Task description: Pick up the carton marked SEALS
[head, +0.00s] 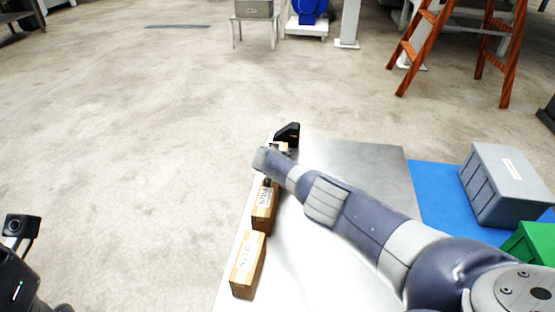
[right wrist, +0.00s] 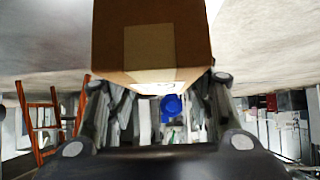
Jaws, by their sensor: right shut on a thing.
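My right gripper (right wrist: 160,82) is shut on a brown carton (right wrist: 112,38), which fills the top of the right wrist view. A paler tape strip runs down the carton's face, and any marking is cut off at its lower edge. In the head view my right gripper (head: 280,150) is at the far end of the metal table, mostly hidden by my arm and wrist. Two more cartons stand along the table's left edge: a middle one (head: 264,214) and a near one (head: 247,268). Both have white labels whose words I cannot read surely. My left gripper's fingers are out of view.
The metal table (head: 330,260) is otherwise bare beside my right arm. A blue mat (head: 432,190) to the right carries a grey bin (head: 500,190) and a green bin (head: 535,243). An orange ladder (head: 432,45) stands beyond. The floor at left is open.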

